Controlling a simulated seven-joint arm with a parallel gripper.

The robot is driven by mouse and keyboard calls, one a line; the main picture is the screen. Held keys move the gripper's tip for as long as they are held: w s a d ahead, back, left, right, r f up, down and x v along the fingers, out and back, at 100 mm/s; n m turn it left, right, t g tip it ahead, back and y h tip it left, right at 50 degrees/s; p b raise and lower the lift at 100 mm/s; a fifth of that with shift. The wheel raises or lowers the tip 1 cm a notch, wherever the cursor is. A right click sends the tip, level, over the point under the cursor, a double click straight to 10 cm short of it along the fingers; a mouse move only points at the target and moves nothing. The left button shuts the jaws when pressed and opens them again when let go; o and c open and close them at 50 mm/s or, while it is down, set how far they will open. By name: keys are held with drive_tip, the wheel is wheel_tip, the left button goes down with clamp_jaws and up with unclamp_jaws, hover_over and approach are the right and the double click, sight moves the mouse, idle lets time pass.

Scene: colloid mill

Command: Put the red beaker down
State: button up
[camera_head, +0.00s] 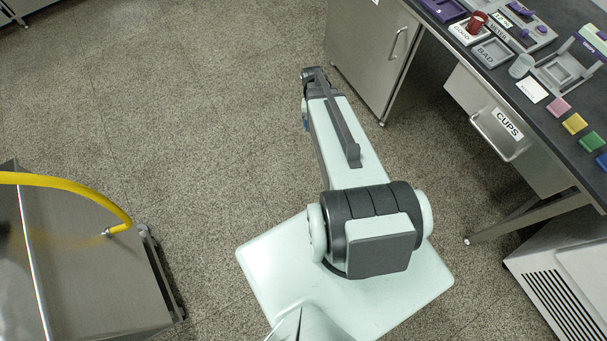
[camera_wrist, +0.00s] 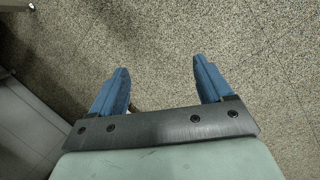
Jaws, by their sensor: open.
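The red beaker (camera_head: 477,21) stands upright in the tray labelled GOOD (camera_head: 464,36) on the dark bench at the upper right of the head view. My gripper (camera_wrist: 160,75) is open and empty in the wrist view, its two blue fingers wide apart over bare speckled floor. In the head view the gripper end of my arm is mostly hidden, with a bit of blue at its left side. It is away from the beaker, to the left of the bench. The beaker is not in the wrist view.
The bench (camera_head: 551,110) also holds a tray labelled BAD (camera_head: 491,53), a clear cup (camera_head: 521,66), a white card (camera_head: 532,90) and coloured blocks (camera_head: 574,124). A drawer labelled CUPS (camera_head: 507,124) is below. A steel cart (camera_head: 90,270) with a yellow hose stands left. Open floor lies between.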

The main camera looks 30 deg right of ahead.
drive_tip(key=s+a+f+n+g, duration=0.2)
drive_tip(key=s+a+f, duration=0.3)
drive_tip(key=s+a, duration=0.4)
drive_tip(key=s+a+f+n+g, duration=0.1)
drive_tip(key=s+a+f+n, duration=0.3)
drive_tip(key=s+a, duration=0.6)
drive_tip(key=s+f, duration=0.1)
drive_tip(key=s, duration=0.3)
drive_tip(key=shift+a+n+g, duration=0.2)
drive_tip(key=shift+n+g, duration=0.2)
